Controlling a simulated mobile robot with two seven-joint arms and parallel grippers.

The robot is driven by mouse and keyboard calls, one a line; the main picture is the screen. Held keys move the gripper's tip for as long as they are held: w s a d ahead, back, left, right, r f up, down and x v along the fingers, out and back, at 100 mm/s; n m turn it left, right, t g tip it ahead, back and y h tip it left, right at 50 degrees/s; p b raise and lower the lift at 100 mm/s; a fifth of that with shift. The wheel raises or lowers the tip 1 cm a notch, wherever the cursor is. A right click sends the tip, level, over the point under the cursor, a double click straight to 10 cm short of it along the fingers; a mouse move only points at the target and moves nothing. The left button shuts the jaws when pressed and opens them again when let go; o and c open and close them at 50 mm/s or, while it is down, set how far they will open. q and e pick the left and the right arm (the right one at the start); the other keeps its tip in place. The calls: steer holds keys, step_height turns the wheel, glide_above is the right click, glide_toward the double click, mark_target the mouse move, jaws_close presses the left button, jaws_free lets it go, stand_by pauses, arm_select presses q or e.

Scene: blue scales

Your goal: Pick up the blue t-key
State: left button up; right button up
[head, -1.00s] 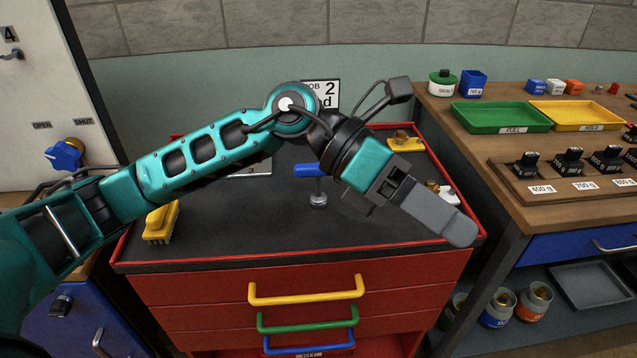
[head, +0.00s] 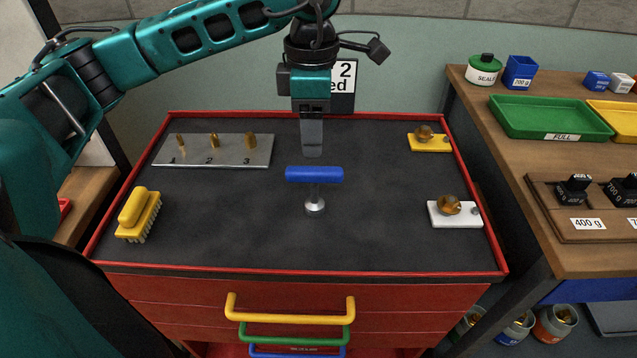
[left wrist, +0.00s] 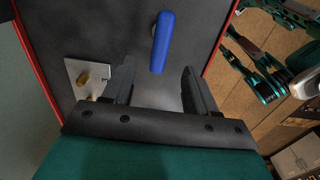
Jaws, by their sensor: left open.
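The blue t-key (head: 314,174) stands upright on the dark top of the red cabinet, its blue bar across the top and its metal foot below. It also shows in the left wrist view (left wrist: 163,42), just beyond the fingers and a little right of the middle of the gap. My left gripper (head: 312,155) points down above the cabinet top, behind the t-key in the head view, and appears apart from it. In the left wrist view the gripper (left wrist: 158,82) is open with nothing between its fingers. My right gripper is not in view.
On the cabinet top (head: 240,235) are a yellow brush (head: 138,214), a grey plate with brass pegs (head: 225,158), a yellow block (head: 430,142) and a white block (head: 455,214) with brass pieces. A wooden bench (head: 590,255) stands at right. The top around the t-key is clear.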

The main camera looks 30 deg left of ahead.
mark_target(314, 169)
arm_select(q)
step_height(314, 169, down, 9)
steer(key=shift+d+f, duration=0.1)
stand_by(0.4)
steer(key=shift+c, duration=0.2)
jaws_close()
